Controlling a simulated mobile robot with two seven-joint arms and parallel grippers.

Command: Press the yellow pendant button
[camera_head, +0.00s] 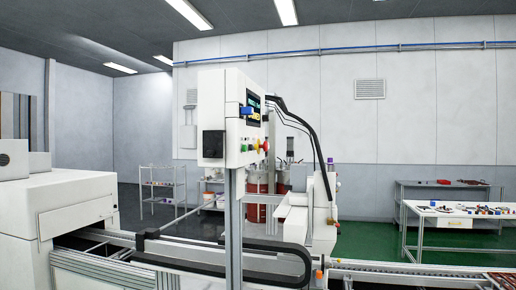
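A white pendant box (222,118) is mounted on a grey upright post (235,230) near the middle of the head view. Its right-hand face is seen at a steep angle and carries a dark screen and several small buttons. A small yellow button (257,144) appears low on that face, between a green button (244,147) and a red button (265,146). The buttons are small, so their exact shape and whether any is pressed cannot be told. Neither my left nor my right gripper is in view.
A conveyor with a black cable chain (220,262) runs along the front. A white machine housing (75,205) stands at left. A white unit (320,212) with black cables stands right of the post.

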